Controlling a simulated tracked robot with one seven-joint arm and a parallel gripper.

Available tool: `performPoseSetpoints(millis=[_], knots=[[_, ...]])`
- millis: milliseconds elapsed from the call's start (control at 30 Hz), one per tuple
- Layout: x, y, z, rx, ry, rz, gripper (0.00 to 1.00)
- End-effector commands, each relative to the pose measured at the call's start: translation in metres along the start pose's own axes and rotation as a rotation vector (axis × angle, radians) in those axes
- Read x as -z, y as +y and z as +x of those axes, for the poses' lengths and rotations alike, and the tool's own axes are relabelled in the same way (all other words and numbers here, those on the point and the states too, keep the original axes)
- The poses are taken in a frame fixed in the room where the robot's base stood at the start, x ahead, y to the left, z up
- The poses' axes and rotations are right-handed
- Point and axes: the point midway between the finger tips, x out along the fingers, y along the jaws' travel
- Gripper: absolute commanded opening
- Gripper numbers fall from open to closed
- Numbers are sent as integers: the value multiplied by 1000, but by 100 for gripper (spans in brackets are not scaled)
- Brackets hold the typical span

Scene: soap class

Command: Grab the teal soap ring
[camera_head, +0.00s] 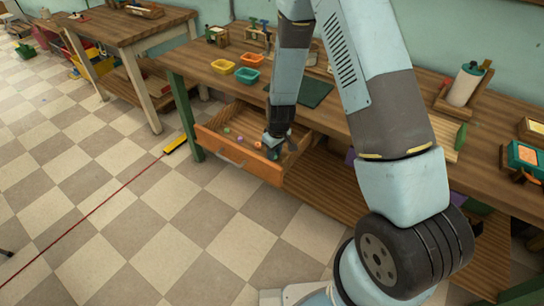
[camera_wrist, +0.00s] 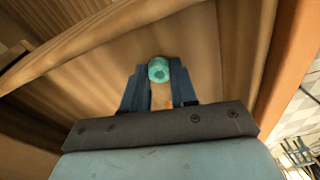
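The teal soap ring (camera_wrist: 158,70) is between the tips of my gripper's two dark blue fingers (camera_wrist: 159,76) in the wrist view. Both fingertips appear to touch its sides, so my gripper looks shut on it. In the head view my gripper (camera_head: 273,145) points down inside the open wooden drawer (camera_head: 238,155). The ring's height above the drawer floor cannot be told. A small orange patch (camera_wrist: 161,96) shows between the fingers, partly hidden by my gripper.
Small green (camera_head: 227,130), purple (camera_head: 240,138) and orange (camera_head: 257,145) pieces lie in the drawer. The drawer's walls stand around my gripper. Above is the workbench (camera_head: 205,70) with yellow (camera_head: 223,66) and teal (camera_head: 247,75) trays. The tiled floor in front is mostly clear.

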Motion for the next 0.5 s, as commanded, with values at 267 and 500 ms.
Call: performPoseSetpoints(millis=[267, 500], knots=[[0, 0, 0, 0, 0, 0, 0], [0, 0, 0, 0, 0, 0, 0]])
